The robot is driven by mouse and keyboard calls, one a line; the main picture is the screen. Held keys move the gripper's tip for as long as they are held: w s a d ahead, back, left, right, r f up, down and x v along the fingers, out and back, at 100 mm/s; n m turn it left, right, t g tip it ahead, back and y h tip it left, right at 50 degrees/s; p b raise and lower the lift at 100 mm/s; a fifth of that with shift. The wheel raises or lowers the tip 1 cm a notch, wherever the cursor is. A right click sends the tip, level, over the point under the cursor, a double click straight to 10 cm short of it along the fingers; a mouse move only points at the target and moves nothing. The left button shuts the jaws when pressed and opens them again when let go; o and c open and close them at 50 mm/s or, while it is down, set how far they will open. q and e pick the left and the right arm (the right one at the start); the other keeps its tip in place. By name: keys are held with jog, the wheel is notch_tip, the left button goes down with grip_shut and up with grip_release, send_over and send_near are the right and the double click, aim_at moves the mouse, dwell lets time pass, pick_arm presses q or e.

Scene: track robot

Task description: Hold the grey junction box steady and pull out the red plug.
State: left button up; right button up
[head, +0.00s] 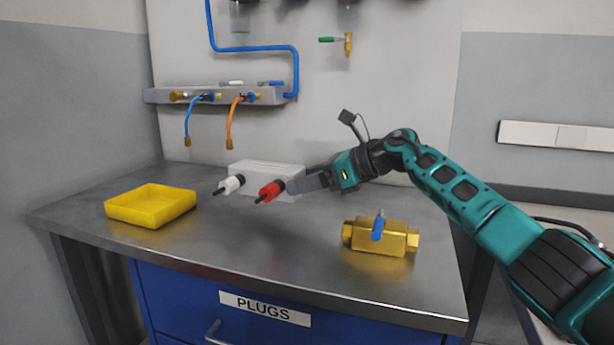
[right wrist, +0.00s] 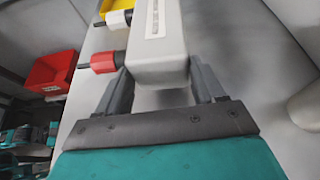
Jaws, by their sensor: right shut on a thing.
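The grey junction box (head: 268,168) stands on the metal bench. The red plug (head: 271,190) and a white plug (head: 232,184) stick out of its front side, red nearer my gripper. My right gripper (head: 299,185) comes in from the right and is shut on the right end of the box. In the right wrist view its fingers lie on both sides of the box (right wrist: 160,68); the red plug (right wrist: 104,62) sits in the box's side just beyond the left finger. My left gripper is not in view.
A yellow tray (head: 150,206) is at the bench's left. A brass valve with a blue handle (head: 380,238) stands at front right. Behind is a pipe rail (head: 222,95) with hanging blue and orange hoses. The right wrist view shows a red bin (right wrist: 54,72). The front middle bench is clear.

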jog(key=shift+f+b, duration=0.4)
jog(key=shift+f, duration=0.45)
jog(key=shift+f+b, duration=0.3)
jog(key=shift+f, duration=0.3)
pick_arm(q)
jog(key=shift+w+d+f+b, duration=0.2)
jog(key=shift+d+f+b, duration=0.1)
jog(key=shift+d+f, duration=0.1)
pick_arm(e)
jog(key=shift+f, duration=0.75)
